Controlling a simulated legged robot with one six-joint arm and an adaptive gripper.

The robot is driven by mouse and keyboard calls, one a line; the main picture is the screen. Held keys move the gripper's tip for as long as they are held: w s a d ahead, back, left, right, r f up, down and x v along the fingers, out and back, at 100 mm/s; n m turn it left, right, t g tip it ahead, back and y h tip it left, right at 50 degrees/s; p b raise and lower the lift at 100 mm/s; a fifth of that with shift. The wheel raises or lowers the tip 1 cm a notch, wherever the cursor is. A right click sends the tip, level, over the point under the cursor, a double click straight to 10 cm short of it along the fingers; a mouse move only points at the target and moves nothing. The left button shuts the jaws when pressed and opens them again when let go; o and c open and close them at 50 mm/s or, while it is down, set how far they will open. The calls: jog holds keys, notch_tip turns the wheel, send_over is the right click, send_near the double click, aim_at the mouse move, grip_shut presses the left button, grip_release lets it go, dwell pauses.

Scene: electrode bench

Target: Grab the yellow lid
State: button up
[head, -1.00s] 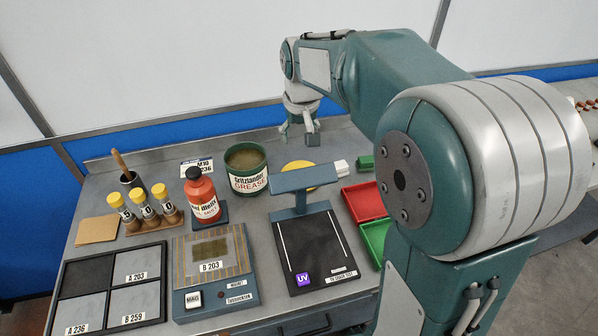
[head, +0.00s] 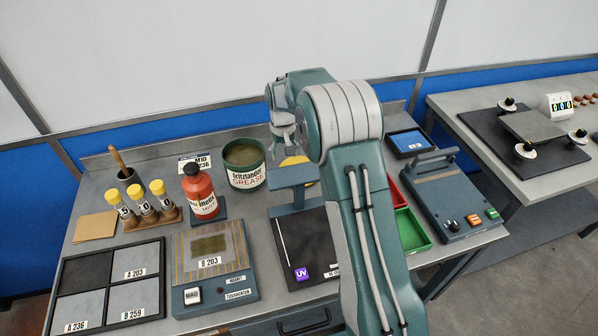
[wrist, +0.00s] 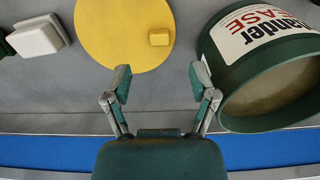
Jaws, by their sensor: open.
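The yellow lid (wrist: 115,30) is a flat round disc with a small square yellow knob (wrist: 159,38). In the wrist view it lies on the grey bench just beyond my fingertips. In the head view only part of the lid (head: 291,161) shows, behind the blue UV stand and beside my arm. My gripper (wrist: 159,83) is open and empty, its two fingers spread apart and roughly lined up with the knob. The fingers appear apart from the lid. In the head view my gripper is partly hidden by my arm.
A green grease tin (wrist: 270,75), open at the top, stands close to my right finger in the wrist view. A white block (wrist: 37,36) lies left of the lid. The UV stand (head: 290,176), red bottle (head: 201,191) and green tray (head: 411,230) are nearby.

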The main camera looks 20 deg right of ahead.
jog(key=shift+a+f, duration=0.25)
jog(key=shift+f, duration=0.5)
jog(key=f, duration=0.5)
jog(key=shift+d+f, duration=0.1)
jog(key=shift+d, duration=0.2)
jog(key=shift+a, duration=0.1)
grip_shut()
